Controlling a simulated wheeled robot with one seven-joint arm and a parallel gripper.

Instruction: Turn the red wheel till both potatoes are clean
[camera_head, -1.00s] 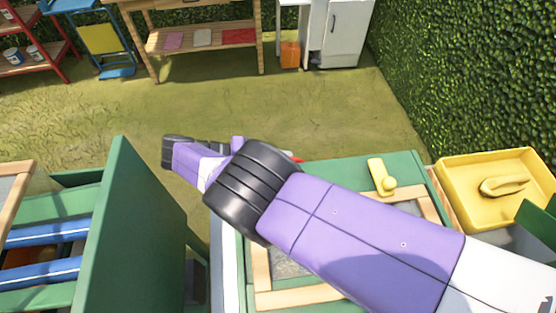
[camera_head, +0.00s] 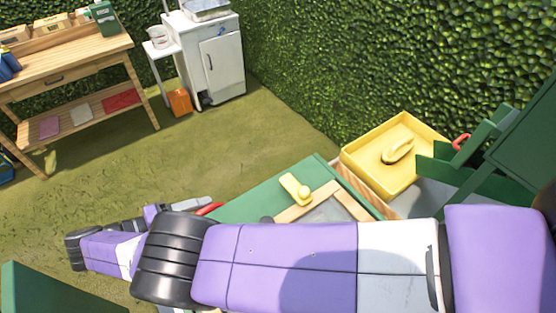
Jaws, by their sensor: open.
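A thin sliver of the red wheel (camera_head: 209,208) shows at the left edge of the green machine (camera_head: 262,192). My arm hides the rest of it. My gripper (camera_head: 203,202) is partly in view, its grey end close to the red wheel; it is open, and I cannot tell if it touches the wheel. My purple and white arm lies across the front of the machine. I cannot make out either potato. A wood-framed panel (camera_head: 325,209) and a yellow latch (camera_head: 296,188) are on top of the machine.
A yellow tray (camera_head: 357,160) holding a yellow object (camera_head: 398,150) stands right of the machine. Green panels (camera_head: 490,140) rise at the right. A workbench (camera_head: 65,70) and a white cabinet (camera_head: 222,65) stand at the back by the hedge. Grass between is clear.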

